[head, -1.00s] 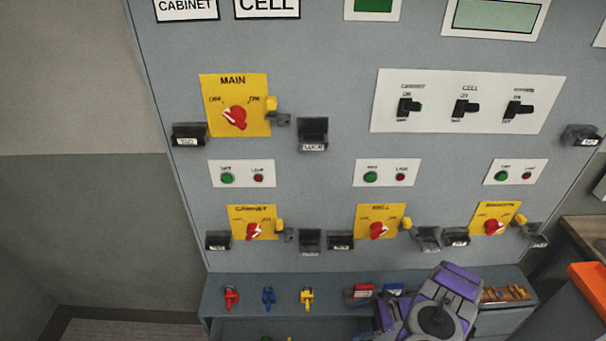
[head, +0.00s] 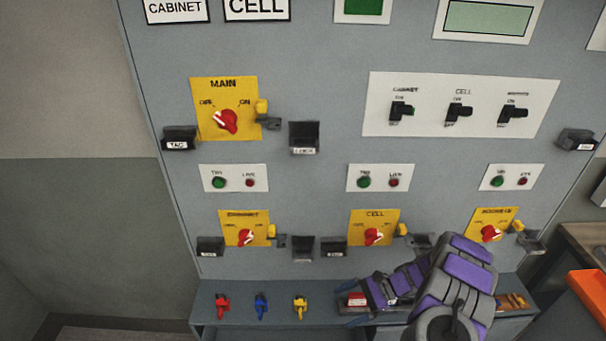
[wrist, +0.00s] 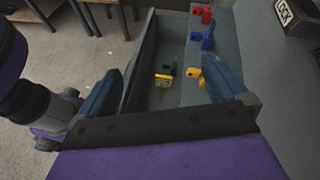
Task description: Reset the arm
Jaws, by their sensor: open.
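My gripper (wrist: 165,88) is open and empty in the wrist view, its two blue-grey fingers wide apart. It points down over a grey bin (wrist: 143,60) at the foot of the panel. Red (wrist: 202,14), blue (wrist: 204,40) and yellow (wrist: 194,76) padlock-like pieces sit on the ledge beside the bin. A yellow piece (wrist: 162,81) and a green piece lie lower inside it. In the head view my purple and grey arm bends over the right part of the ledge (head: 250,330) and hides some of it.
The upright grey control panel (head: 320,130) carries a MAIN switch (head: 226,119), smaller yellow-plated switches, a white toggle plate (head: 455,104) and several black holders jutting out. An orange-edged object (head: 588,290) stands at right. Wooden furniture (wrist: 100,15) stands beyond open floor in the wrist view.

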